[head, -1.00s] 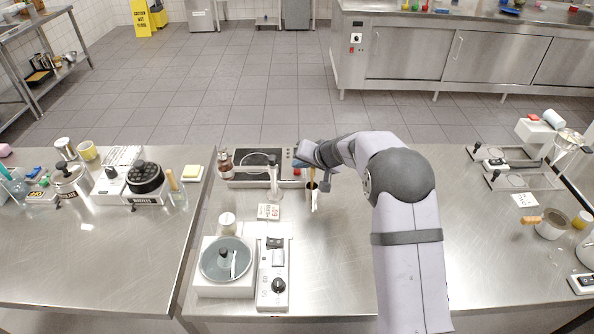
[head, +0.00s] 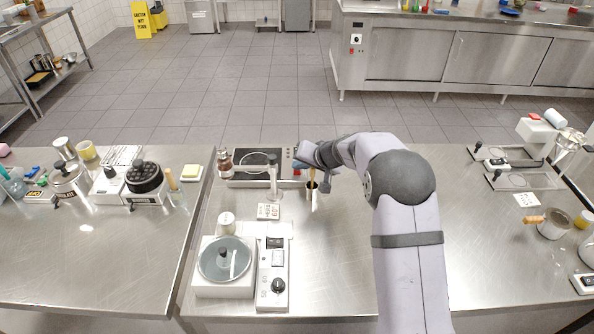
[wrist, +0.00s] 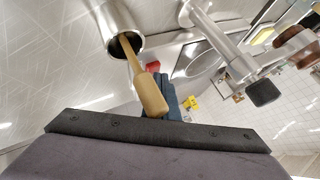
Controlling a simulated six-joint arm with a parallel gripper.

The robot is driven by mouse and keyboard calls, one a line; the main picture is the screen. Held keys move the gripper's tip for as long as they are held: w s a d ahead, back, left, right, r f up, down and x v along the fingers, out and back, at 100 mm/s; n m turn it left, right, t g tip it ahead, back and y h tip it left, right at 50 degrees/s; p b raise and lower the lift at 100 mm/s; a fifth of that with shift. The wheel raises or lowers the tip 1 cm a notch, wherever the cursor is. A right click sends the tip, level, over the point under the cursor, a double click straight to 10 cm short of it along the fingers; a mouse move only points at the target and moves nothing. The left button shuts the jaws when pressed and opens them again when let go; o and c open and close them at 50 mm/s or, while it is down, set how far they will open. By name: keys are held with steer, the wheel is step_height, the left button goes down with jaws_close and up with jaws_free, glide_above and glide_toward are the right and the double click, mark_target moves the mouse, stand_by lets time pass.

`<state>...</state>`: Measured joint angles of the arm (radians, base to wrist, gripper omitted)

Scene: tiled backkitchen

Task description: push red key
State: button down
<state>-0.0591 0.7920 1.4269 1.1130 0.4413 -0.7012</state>
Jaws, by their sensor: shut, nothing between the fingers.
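A small red piece (wrist: 153,66) shows in the wrist view beyond a wooden handle, and it is probably the red key. In the head view a small red spot (head: 297,171) shows at the right end of the black hob, just below my gripper. My gripper (wrist: 166,80) is shut and empty; its blue-grey fingers show behind the wooden handle in the wrist view. In the head view my gripper (head: 299,163) is at the back of the middle counter, small and partly hidden by my wrist. I cannot tell whether it touches the red piece.
A metal cup (wrist: 126,44) with a wooden-handled utensil (wrist: 150,92) stands close to my gripper. The black hob (head: 257,161), a bottle (head: 226,163) and a pale upright post (head: 273,180) are to the left.

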mark_target(300, 173)
steer(key=shift+r+p, duration=0.45)
steer(key=shift+r, duration=0.35)
step_height(300, 173, up, 6)
steer(key=p, duration=0.3)
stand_by(0.5)
stand_by(0.4)
